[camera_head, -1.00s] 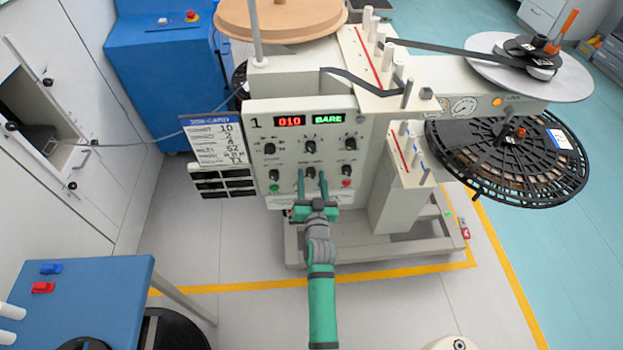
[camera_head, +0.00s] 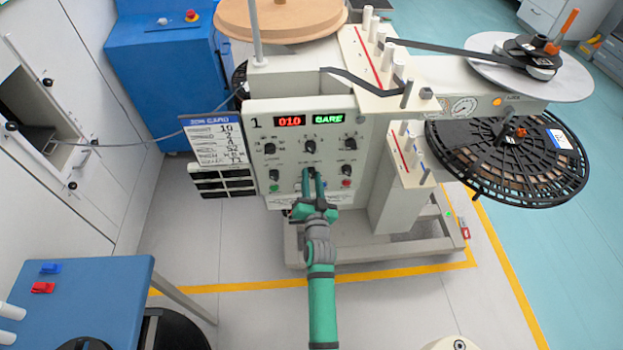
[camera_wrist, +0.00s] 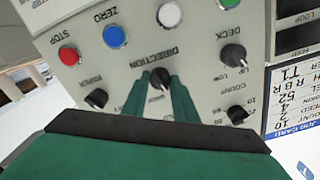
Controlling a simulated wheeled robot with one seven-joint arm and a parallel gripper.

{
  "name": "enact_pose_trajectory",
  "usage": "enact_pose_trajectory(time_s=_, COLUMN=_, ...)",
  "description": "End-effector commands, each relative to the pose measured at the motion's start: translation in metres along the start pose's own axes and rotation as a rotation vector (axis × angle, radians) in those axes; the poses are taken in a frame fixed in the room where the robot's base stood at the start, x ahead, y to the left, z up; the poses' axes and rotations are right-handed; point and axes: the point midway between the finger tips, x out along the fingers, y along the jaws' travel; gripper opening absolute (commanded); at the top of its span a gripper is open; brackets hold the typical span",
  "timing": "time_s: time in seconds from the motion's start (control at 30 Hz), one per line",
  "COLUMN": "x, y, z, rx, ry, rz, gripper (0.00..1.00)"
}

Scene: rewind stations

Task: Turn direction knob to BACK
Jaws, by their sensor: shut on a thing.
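The dark direction knob (camera_wrist: 160,77) is on the cream control panel (camera_wrist: 120,70), under the DIRECTION label in the wrist view. My green gripper (camera_wrist: 160,88) has one finger on each side of it and is shut on it. In the head view my gripper (camera_head: 312,176) reaches up to the lower middle of the panel (camera_head: 285,165), and its fingers mostly cover the knob there. I cannot read the knob's pointer position clearly.
Other dark knobs (camera_wrist: 233,55) (camera_wrist: 96,98) sit close around the gripper. Blue (camera_wrist: 115,36) and red (camera_wrist: 69,55) buttons are also near. A job card (camera_head: 214,142) hangs left of the panel. Floor around the base is clear.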

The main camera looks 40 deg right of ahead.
Motion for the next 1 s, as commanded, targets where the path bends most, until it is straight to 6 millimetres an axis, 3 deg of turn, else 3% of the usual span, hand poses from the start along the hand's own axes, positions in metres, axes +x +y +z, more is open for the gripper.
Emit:
enact_pose_trajectory(time_s=0.6, x=-0.0001, y=0.0010, z=0.0001, rx=0.560, ry=0.000, rz=0.001, gripper=0.04)
enact_pose_trajectory(time_s=1.0, x=-0.0002, y=0.0010, z=0.0005, rx=0.766, ry=0.000, rz=0.000, gripper=0.04)
